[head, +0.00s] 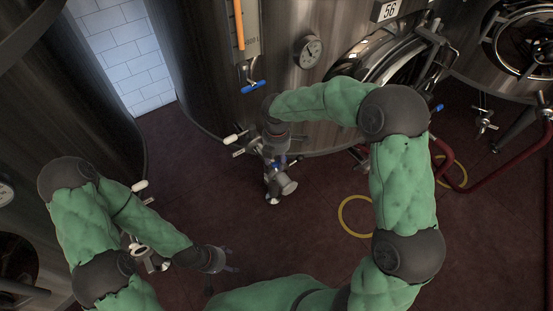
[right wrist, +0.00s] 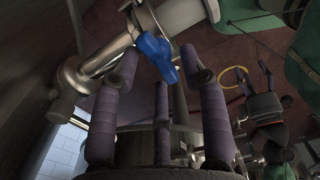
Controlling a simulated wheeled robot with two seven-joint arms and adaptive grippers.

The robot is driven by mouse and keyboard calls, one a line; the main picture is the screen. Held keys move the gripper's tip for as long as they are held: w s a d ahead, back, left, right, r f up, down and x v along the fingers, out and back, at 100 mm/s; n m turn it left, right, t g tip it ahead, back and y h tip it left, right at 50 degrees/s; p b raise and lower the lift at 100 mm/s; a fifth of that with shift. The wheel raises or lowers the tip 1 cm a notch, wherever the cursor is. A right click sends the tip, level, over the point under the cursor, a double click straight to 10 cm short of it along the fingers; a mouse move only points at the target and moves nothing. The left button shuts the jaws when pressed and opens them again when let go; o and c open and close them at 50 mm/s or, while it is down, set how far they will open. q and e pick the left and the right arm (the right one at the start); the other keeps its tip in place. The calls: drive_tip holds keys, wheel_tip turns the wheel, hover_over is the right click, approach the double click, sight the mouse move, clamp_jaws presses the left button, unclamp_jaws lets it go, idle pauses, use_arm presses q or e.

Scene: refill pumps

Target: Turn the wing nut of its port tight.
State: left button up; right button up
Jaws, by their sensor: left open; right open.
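A steel port fitting (head: 280,184) with a small blue handle stands out from the foot of the middle tank in the head view. My right gripper (head: 273,146) reaches down over the port from above and hides part of it. In the right wrist view my right gripper (right wrist: 160,75) has its dark fingers spread, with a blue handle (right wrist: 158,55) and a steel pipe (right wrist: 110,55) just beyond the tips. I cannot pick out the wing nut for certain. My left gripper (head: 228,262) is open and empty over the floor, low and left of centre, away from the port.
The middle tank (head: 207,70) carries a gauge (head: 309,51) and a blue-handled valve (head: 253,87) above the port. Another tank (head: 75,90) stands at left. A red pipe (head: 500,165) and yellow rings (head: 357,216) lie at right. The floor in front is mostly clear.

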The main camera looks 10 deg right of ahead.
clamp_jaws()
